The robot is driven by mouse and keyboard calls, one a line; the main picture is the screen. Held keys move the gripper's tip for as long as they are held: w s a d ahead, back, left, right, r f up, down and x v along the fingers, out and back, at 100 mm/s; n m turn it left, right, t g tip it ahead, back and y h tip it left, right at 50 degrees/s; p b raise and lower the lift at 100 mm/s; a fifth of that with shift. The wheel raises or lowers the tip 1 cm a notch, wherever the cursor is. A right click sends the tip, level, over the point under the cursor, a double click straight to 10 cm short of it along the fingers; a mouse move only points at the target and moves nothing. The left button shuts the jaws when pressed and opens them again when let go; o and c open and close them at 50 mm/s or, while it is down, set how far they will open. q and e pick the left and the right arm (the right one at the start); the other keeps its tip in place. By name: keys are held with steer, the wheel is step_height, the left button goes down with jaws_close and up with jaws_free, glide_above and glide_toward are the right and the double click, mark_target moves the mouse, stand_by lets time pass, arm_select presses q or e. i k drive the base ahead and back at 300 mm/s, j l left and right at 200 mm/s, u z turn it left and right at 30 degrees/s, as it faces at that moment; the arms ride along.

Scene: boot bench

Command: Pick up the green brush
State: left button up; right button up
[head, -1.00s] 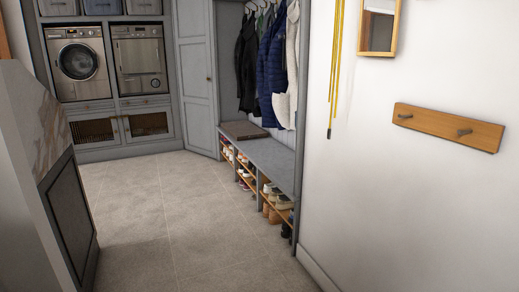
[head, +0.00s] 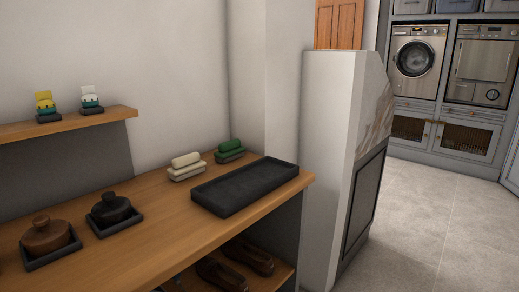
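A green brush (head: 230,147) sits near the back of the wooden bench top (head: 160,225), close to the wall. It has a green upper part and rests on a dark green-grey base. A cream brush-like item (head: 185,164) stands just to its left. A dark shallow tray (head: 245,187) lies in front of it and to the right. Neither of my grippers shows in the head view.
Two lidded pots, brown (head: 46,236) and black (head: 111,208), stand in dark trays at the bench's left. A shelf (head: 70,124) above holds two small items. Shoes (head: 245,258) lie below. A white partition (head: 330,150) stands right of the bench; the floor (head: 425,215) beyond is clear.

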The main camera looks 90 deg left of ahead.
mark_target(231, 150)
steer(key=u, duration=3)
